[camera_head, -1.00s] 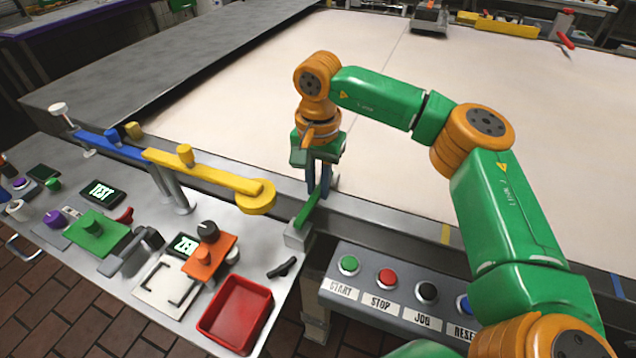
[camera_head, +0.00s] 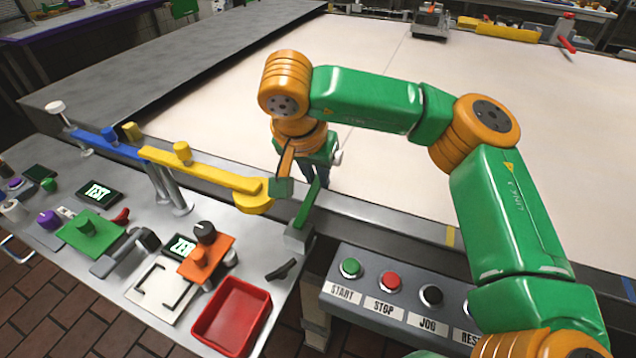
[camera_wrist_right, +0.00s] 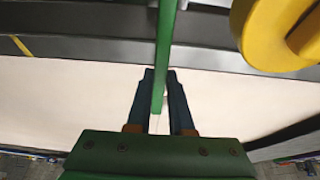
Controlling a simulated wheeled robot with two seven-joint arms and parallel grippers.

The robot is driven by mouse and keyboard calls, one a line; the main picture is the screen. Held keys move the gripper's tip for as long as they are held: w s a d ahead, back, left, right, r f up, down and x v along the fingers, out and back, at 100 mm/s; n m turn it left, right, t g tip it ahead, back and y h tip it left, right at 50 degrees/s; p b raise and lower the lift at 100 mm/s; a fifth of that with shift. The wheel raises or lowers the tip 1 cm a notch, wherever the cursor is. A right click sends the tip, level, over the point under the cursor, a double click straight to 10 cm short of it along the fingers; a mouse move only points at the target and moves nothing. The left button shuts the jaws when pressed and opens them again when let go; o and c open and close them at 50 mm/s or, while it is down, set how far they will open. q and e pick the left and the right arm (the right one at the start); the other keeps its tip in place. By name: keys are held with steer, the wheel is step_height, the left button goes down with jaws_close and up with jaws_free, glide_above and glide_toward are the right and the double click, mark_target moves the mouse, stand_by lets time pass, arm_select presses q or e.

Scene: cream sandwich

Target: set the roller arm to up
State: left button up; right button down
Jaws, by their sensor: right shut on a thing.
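The roller arm (camera_head: 308,203) is a thin green bar. It rises from a small grey block (camera_head: 298,237) at the conveyor's near edge and leans slightly right at its upper end. My right gripper (camera_head: 318,182) is at the bar's upper end, and its dark fingers are partly hidden behind the bar and the wrist. In the right wrist view the green bar (camera_wrist_right: 165,55) runs down between the two fingers (camera_wrist_right: 159,90), which are shut on its end. My left gripper is not in view.
A yellow diverter arm (camera_head: 205,172) with a round end lies just left of my gripper. The pale conveyor belt (camera_head: 400,160) behind is mostly clear. A button panel (camera_head: 400,307) stands at front right, and a red tray (camera_head: 232,318) is on the side table.

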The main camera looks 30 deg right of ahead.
steer(key=shift+s+a+r+t+h+b, duration=0.2)
steer(key=shift+a+r+t+h, duration=0.05)
steer(key=shift+r+t+h, duration=0.2)
steer(key=shift+s+a+r+t+h+b, duration=0.15)
steer(key=shift+a+r+t+h+b, duration=0.05)
steer(key=shift+r+t+h, duration=0.25)
steer(key=c, duration=0.8)
jaws_free()
steer(key=v, duration=0.7)
steer(key=shift+p, duration=0.35)
